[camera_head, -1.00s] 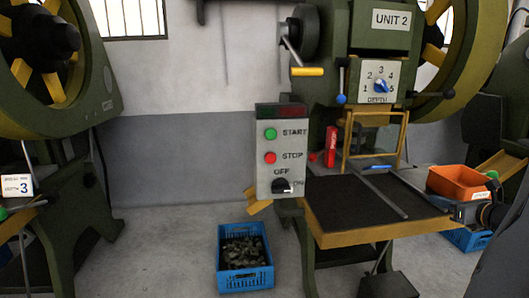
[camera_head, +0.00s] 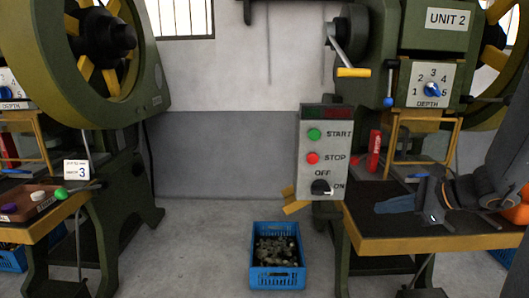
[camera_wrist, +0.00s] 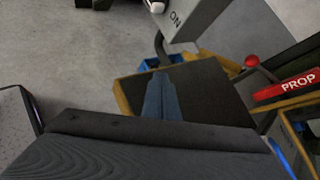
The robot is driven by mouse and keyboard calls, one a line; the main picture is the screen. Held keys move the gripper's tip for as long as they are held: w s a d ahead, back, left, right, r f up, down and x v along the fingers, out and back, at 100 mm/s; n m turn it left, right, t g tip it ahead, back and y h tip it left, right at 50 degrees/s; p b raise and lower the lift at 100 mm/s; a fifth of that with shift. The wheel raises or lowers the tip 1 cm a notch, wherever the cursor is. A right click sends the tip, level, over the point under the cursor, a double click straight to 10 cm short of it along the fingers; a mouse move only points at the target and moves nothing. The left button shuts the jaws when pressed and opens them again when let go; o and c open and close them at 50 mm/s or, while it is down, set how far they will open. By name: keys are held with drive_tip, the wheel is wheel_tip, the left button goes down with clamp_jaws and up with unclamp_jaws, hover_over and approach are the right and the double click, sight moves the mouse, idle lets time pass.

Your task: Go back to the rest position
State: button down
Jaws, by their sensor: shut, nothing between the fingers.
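My gripper (camera_head: 388,206) reaches in from the right over the dark work table (camera_head: 375,240) of the machine marked UNIT 2. Its blue fingers point left and are shut and empty. The wrist view shows the same closed fingers (camera_wrist: 162,97) above the dark table top (camera_wrist: 212,88).
A grey control box (camera_head: 322,155) with green and red buttons hangs left of the table. A blue crate (camera_head: 277,277) of dark pieces stands on the floor below. A red PROP bar (camera_head: 374,152) stands behind the gripper. Another press (camera_head: 110,200) is at left.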

drive_tip(key=s+a+n+g+h, duration=0.1)
drive_tip(key=s+a+n+g, duration=0.3)
drive_tip(key=s+a+n, duration=0.6)
drive_tip(key=s+a+n+g+h, duration=0.1)
drive_tip(key=s+a+n+g, duration=0.45)
drive_tip(key=a, duration=0.85)
drive_tip(key=s+a+n+h, duration=0.2)
drive_tip(key=s+n+h, duration=0.2)
drive_tip(key=s+n, duration=0.5)
drive_tip(key=d+r+h+p, duration=0.1)
drive_tip(key=d+r+p, duration=0.7)
drive_tip(key=p, duration=0.6)
drive_tip(key=shift+w+t, duration=0.25)
drive_tip(key=shift+t, duration=0.2)
drive_tip(key=shift+m, duration=0.25)
